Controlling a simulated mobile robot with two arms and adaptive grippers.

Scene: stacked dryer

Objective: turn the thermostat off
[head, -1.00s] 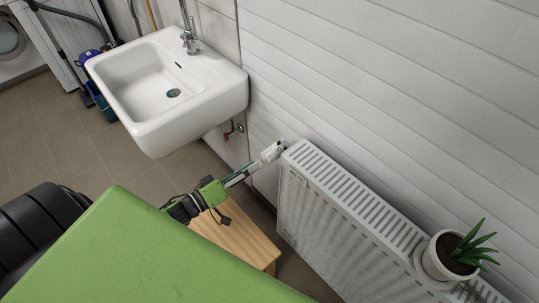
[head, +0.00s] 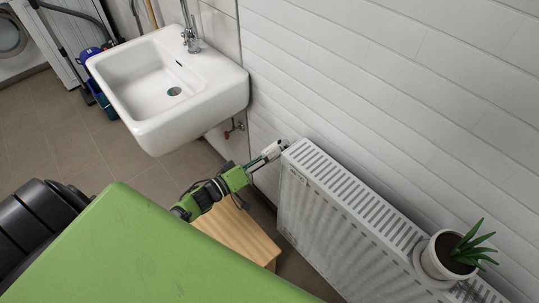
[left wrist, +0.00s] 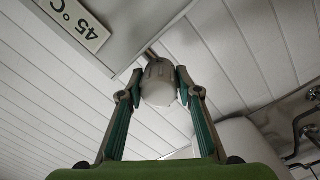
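The knob's markings are not readable. My right gripper is not in view.
A plate marked 45 °C (left wrist: 78,20) is on the radiator. A white sink (head: 170,85) hangs on the wall at upper left. A wooden stool or bench (head: 238,235) stands below my left arm. A potted plant (head: 450,258) is at the radiator's right end.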

